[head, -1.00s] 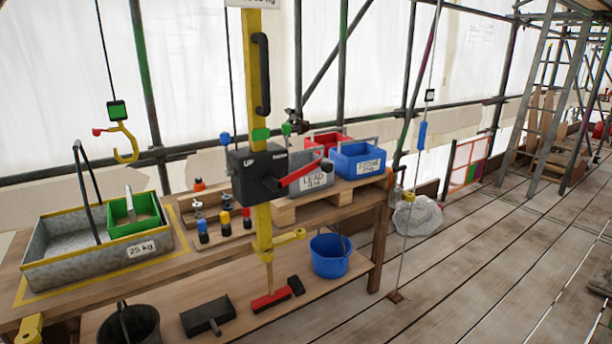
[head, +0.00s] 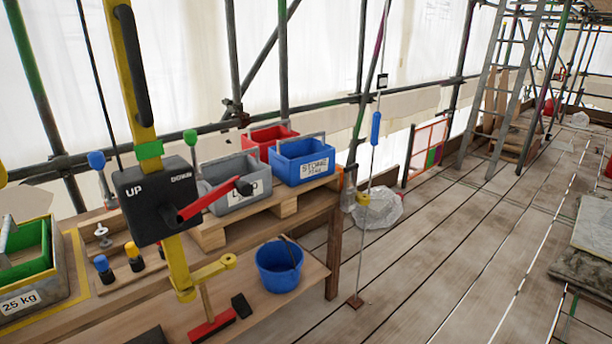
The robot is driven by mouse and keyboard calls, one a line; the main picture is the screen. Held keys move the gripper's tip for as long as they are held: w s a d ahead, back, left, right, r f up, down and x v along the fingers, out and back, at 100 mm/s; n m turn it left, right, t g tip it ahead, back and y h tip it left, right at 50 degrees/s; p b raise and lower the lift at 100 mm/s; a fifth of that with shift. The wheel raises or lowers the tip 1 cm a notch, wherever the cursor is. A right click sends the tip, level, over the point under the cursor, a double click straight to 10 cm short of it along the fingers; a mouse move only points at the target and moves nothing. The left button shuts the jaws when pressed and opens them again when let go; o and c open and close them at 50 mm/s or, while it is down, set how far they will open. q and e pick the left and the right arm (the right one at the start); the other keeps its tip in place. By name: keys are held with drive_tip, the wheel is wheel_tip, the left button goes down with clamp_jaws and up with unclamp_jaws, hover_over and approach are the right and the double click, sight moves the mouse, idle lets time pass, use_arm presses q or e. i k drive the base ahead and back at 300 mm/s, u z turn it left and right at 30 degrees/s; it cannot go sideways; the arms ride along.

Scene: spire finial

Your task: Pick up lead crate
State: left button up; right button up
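The lead crate (head: 238,171) is a grey open box with a handle bar and a white label, partly covered by a red lever. It stands on a wooden pallet at the right end of the workbench, left of a blue crate labelled as storage (head: 304,162) and in front of a red crate (head: 268,136). The black UP/DOWN control box (head: 149,201) on its yellow post stands in front and to the left of it. Neither of my grippers is in the head view.
A thin vertical cable with a blue grip (head: 376,128) hangs right of the bench. The plank floor (head: 450,240) at right is mostly clear.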

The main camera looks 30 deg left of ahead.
sight(215, 172)
drive_tip(key=z, duration=0.25)
drive_tip(key=i, duration=2.7)
drive_tip(key=u, duration=1.75)
drive_tip(key=i, duration=0.9)
drive_tip(key=u, duration=0.8)
